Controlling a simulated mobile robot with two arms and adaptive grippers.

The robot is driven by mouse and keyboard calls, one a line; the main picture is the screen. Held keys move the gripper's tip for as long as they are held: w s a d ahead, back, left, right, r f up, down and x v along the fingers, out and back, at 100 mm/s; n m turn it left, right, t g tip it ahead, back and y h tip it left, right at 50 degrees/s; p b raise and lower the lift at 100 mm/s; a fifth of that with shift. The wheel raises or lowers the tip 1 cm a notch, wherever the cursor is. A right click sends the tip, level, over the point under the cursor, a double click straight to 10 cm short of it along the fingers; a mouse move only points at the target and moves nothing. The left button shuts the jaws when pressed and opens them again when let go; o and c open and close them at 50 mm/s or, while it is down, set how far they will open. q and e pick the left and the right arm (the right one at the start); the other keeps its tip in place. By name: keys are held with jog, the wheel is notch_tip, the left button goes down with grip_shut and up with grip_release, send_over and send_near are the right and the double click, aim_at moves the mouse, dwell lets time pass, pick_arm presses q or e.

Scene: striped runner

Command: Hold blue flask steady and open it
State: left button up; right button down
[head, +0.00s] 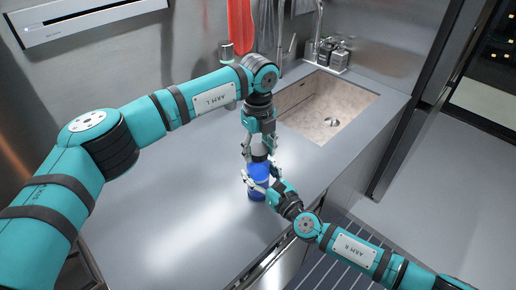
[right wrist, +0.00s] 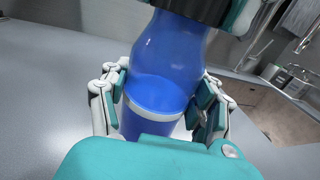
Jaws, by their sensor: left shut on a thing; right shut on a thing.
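The blue flask (head: 257,172) stands upright on the grey counter (head: 190,190). In the right wrist view the flask's translucent blue body (right wrist: 165,65) fills the middle, with a pale band low on it. My right gripper (head: 262,186) comes from the right and is shut on the flask's body; its fingers (right wrist: 165,105) lie on both sides. My left gripper (head: 258,148) points down from above and is shut on the dark cap (right wrist: 198,8) at the flask's top. The cap is mostly hidden by the fingers in the head view. The cap sits at the flask's neck.
A sink (head: 328,105) is set into the counter behind and to the right, with a tap (head: 316,30) and soap bottles (head: 333,55) behind it. The counter left of the flask is clear. A striped runner (head: 335,262) lies on the floor.

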aim_at(258, 149)
pick_arm(q)
jog(key=shift+r, duration=0.25)
dwell(0.6)
jog(key=shift+r, duration=0.9)
jog(key=shift+r, duration=2)
pick_arm(e)
jog(key=shift+c, duration=1)
grip_release()
jog(key=shift+s, duration=0.15)
